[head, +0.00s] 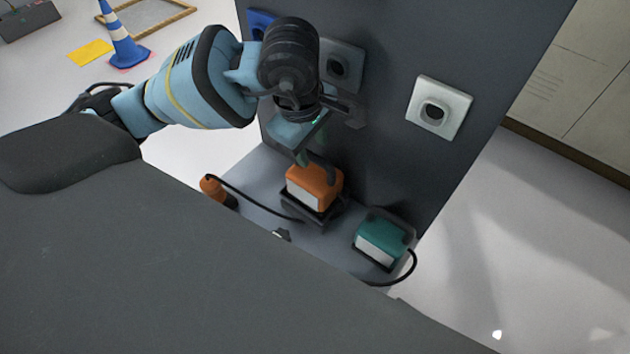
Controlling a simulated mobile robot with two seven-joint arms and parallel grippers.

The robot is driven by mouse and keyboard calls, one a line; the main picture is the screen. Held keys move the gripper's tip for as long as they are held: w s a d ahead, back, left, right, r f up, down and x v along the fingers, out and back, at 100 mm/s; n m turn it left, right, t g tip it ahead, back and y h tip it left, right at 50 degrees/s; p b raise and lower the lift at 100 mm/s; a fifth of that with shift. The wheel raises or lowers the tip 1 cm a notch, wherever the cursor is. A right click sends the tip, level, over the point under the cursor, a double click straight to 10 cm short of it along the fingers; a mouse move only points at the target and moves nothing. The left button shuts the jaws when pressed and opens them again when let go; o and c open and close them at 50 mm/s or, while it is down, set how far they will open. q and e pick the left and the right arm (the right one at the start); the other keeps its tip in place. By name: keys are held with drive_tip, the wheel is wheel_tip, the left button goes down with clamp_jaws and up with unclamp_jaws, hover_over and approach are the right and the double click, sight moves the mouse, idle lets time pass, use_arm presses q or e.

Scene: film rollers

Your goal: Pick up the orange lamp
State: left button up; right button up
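The orange lamp (322,183) is a boxy block with a pale front face. It sits in a black holder (308,210) on the grey shelf at the panel's foot. A dark curved piece rises at its top right. My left gripper (303,156) points down just above the lamp's top, near its back edge. Whether its fingers touch the lamp, and how far apart they are, I cannot tell, as the wrist hides part of them. My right gripper is not in view.
A teal lamp (382,237) with a black cable sits right of the orange one. An orange cylinder (211,187) with a black cable is at left. The dark upright panel (395,150) bears a white socket (438,107) and a grey one (341,66). A blue striped cone (122,40) stands back left.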

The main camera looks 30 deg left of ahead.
sight(314, 156)
use_arm(q)
drive_tip(key=shift+w+f, duration=0.2)
drive_tip(key=shift+f, duration=0.65)
drive_tip(key=shift+w+f, duration=0.15)
drive_tip(key=shift+f, duration=0.65)
drive_tip(key=shift+w+f, duration=0.2)
drive_tip(key=shift+f, duration=0.65)
clamp_jaws()
drive_tip(key=shift+r, duration=0.1)
